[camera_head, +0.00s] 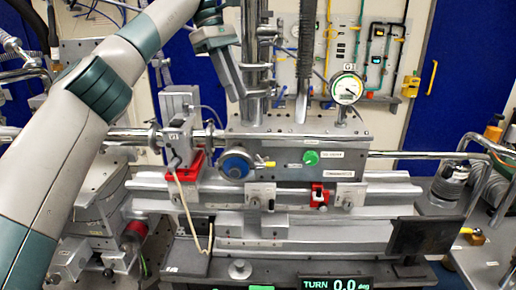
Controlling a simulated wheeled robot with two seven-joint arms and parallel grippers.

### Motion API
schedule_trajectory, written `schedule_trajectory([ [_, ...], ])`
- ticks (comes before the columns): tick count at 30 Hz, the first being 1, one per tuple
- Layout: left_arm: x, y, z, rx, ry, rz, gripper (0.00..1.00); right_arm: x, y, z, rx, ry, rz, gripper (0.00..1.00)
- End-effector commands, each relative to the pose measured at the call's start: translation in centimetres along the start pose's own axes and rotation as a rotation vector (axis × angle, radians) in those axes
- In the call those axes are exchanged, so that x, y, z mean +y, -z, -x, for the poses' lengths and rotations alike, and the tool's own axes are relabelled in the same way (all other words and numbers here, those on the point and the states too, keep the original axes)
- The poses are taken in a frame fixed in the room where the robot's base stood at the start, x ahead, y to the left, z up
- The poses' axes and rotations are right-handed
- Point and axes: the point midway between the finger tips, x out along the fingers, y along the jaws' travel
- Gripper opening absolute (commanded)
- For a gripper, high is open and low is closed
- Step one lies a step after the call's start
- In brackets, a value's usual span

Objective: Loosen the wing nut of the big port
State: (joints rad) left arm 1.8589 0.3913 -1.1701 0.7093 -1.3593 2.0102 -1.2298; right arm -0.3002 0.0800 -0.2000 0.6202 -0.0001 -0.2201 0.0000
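A round blue cap with a grey rim (236,164) sits on the front of the grey chamber box (285,150). It looks like the big port. A small yellow piece (265,162) sticks out at its right side; I cannot tell whether this is the wing nut. A green knob (311,157) is further right on the same face. My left arm rises from the left, and my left gripper (239,94) hangs above the chamber, apart from the blue cap. Its fingers overlap in this view, so its opening is unclear. My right gripper is not in view.
A display (338,283) reads TURN 0.0 deg. A round dial gauge (346,89) stands above the chamber. Vertical posts rise behind my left gripper. A dark plate (422,236) stands at the right front.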

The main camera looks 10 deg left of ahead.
Motion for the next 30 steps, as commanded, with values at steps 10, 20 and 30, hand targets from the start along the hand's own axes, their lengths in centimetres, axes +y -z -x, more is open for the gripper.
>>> schedule_trajectory([
  [10, -0.1, 0.1, -4.7, 0.0, 0.001, -0.001, 0.22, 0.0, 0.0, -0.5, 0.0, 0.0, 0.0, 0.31],
  [20, -0.1, 0.0, -10.4, 0.0, 0.002, 0.0, 0.22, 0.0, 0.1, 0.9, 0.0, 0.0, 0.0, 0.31],
  [30, 0.0, 0.0, -15.1, 0.0, 0.0, 0.0, 0.22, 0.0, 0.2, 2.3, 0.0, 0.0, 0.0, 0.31],
])
